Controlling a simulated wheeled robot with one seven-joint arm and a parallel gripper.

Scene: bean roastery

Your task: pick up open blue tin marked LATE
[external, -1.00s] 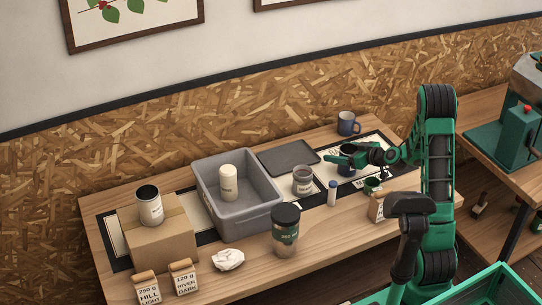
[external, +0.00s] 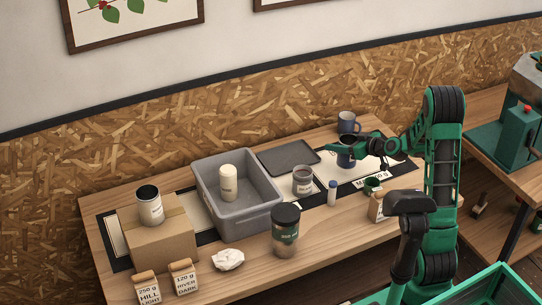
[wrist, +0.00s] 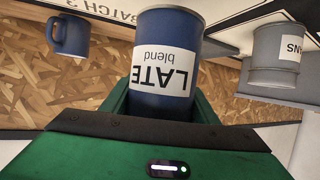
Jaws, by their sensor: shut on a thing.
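The blue tin marked LATE (external: 346,157) is upright at the right part of the table, above the pale mat. In the wrist view the tin (wrist: 163,60) fills the space between my fingers, and its white label reads "LATE blend" upside down. My gripper (external: 350,147) is shut around the tin's upper part in the external view. In the wrist view my gripper (wrist: 160,105) has its green fingers on both sides of the tin. The tin seems held a little above the mat. Its inside is hidden.
A blue mug (external: 347,123) stands behind the tin. A grey tin (external: 302,187) is at its left, with a blue-capped bottle (external: 332,194) and a dark green cup (external: 372,186) in front. A flat dark tray (external: 288,157) and a grey bin (external: 251,218) lie further left.

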